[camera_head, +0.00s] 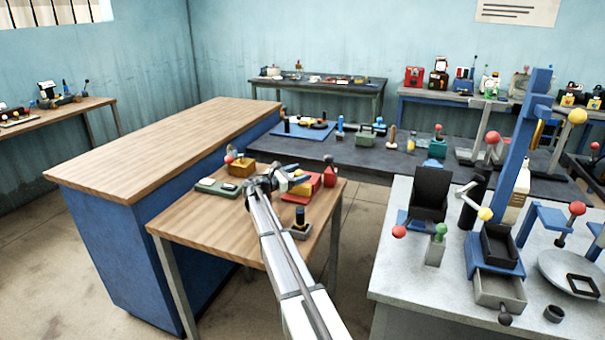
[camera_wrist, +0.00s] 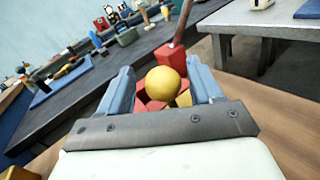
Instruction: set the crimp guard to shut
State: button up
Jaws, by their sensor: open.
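A red device (camera_head: 302,188) stands on the small wooden table and has a yellow ball knob; I cannot tell for certain that this is the crimp guard. In the wrist view the yellow knob (camera_wrist: 164,83) sits between the fingers of my gripper (camera_wrist: 162,73). The fingers are apart, one on each side of the knob, and no contact shows. Red parts (camera_wrist: 150,103) of the device show behind the knob, mostly hidden. A red block (camera_wrist: 172,61) with a dark rod stands beyond. In the head view my gripper (camera_head: 275,181) is at the device's left side, partly hiding it.
On the wooden table (camera_head: 190,232) are a green-grey box (camera_head: 217,187), a yellow-brown block (camera_head: 241,169) with a red ball beside it, and a dark post on a base (camera_head: 300,224). A blue-sided counter (camera_head: 110,240) stands left, a grey bench (camera_head: 400,280) right.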

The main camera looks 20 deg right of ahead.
jog(key=s+a, duration=0.2)
jog(key=a, duration=0.9)
jog(key=shift+s, duration=0.1)
